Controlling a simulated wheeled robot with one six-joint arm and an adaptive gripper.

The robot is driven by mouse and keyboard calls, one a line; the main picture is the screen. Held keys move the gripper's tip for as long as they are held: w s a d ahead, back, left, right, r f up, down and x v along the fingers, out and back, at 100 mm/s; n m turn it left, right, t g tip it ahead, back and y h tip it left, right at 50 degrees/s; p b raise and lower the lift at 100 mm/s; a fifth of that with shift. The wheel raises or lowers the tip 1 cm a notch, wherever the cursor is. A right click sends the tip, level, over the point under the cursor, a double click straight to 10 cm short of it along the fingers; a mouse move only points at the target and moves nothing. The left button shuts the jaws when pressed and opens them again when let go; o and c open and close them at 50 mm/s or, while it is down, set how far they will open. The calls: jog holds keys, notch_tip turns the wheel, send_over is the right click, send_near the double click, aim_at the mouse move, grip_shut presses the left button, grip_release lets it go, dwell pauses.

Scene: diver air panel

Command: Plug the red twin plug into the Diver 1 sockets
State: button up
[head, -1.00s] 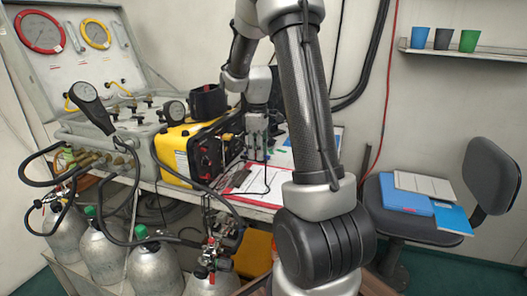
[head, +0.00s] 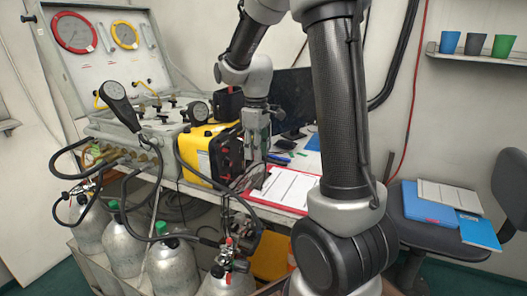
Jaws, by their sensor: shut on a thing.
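The yellow case (head: 197,150) stands on the bench, with a dark front panel (head: 227,155) facing right. Its sockets and their labels are too small to tell apart. My gripper (head: 256,160) points down just right of that panel, above the bench, and looks apart from it. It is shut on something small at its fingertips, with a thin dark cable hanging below. This fits the red twin plug, but its red body and pins cannot be made out.
A red clipboard (head: 285,188) with white paper lies right of the gripper. A dark monitor (head: 292,98) stands behind. The grey air panel (head: 120,125) is left of the case. Hoses and grey cylinders (head: 175,265) fill the space below. A chair (head: 425,205) holds folders.

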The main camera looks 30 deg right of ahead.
jog(key=shift+w+a, duration=0.8)
jog(key=shift+w, duration=0.35)
jog(key=shift+w+a, duration=0.75)
jog(key=shift+w, duration=0.35)
jog(key=shift+w+a, duration=0.5)
jog(key=shift+w, duration=0.25)
dwell(1.3)
jog(key=o, duration=1.2)
jog(key=shift+r, duration=0.1)
notch_tip(320, 180, up, 12)
jog(key=s+m+t, duration=0.1)
jog(key=s+m, duration=0.1)
jog(key=s, duration=0.7)
jog(key=s+d+f+m+t, duration=0.1)
jog(key=s+m+t, duration=0.1)
jog(key=s, duration=0.7)
jog(key=s+d+f+m+t, duration=0.1)
jog(key=s+m, duration=0.1)
jog(key=s, duration=0.8)
jog(key=shift+f+m, duration=0.1)
jog(key=shift+m, duration=0.3)
